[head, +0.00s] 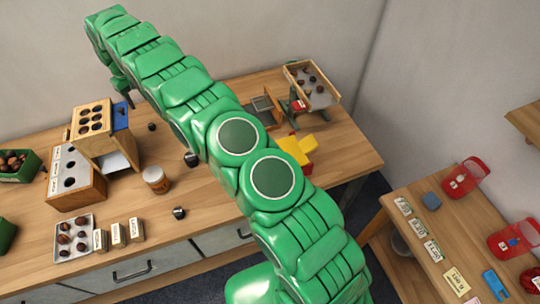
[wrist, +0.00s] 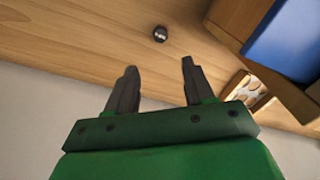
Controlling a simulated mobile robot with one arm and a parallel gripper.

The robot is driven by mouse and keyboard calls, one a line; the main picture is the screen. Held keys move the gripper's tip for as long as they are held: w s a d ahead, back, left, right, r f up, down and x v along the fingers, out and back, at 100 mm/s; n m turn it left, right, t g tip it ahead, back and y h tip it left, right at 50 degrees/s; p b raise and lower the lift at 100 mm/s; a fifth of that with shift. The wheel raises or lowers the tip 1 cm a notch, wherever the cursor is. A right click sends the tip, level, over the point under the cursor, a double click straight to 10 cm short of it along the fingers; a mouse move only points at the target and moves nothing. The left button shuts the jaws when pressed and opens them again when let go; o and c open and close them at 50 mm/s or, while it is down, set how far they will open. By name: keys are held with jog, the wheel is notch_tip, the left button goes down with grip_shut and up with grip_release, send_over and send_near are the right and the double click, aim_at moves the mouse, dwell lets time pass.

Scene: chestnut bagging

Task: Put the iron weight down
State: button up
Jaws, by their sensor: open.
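My gripper (head: 129,101) is at the back left of the table, near the wooden box with a blue panel. In the wrist view the gripper (wrist: 159,66) has its two dark fingers spread, with nothing between them. A small dark weight-like object (wrist: 160,34) stands on the wood beyond the fingertips, apart from them. It seems to be the dark object (head: 152,126) right of the blue panel in the head view. Two similar dark pieces stand nearer the front, one beside my arm (head: 191,159) and one near the front edge (head: 179,212). I cannot tell which is the iron weight.
The wooden box (head: 93,118) with its blue panel (wrist: 288,38) is close on the gripper's side. A jar (head: 156,179), a chestnut tray (head: 60,255) and small labelled blocks (head: 118,236) stand farther forward. A tilted tray (head: 327,98) stands at the back right.

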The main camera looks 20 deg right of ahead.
jog(key=s+d+r+m, duration=0.2)
jog(key=s+d+r, duration=0.5)
jog(key=d+r, duration=0.5)
jog(key=s+d+r+m, duration=0.1)
jog(key=s+d+r, duration=0.4)
jog(key=s, duration=0.3)
jog(key=s+d+r, duration=0.5)
jog(key=s, duration=0.3)
jog(key=s+d+m, duration=0.1)
jog(key=s+d, duration=0.2)
jog(key=s, duration=0.9)
jog(key=s+d+m+g, duration=0.1)
jog(key=s+d, duration=0.2)
jog(key=s, duration=1)
jog(key=s+d+m, duration=0.1)
jog(key=s+d, duration=0.2)
jog(key=s, duration=0.9)
jog(key=shift+s+f+g, duration=0.2)
jog(key=shift+f+g, duration=0.1)
jog(key=shift+g, duration=0.1)
jog(key=shift+d, duration=0.1)
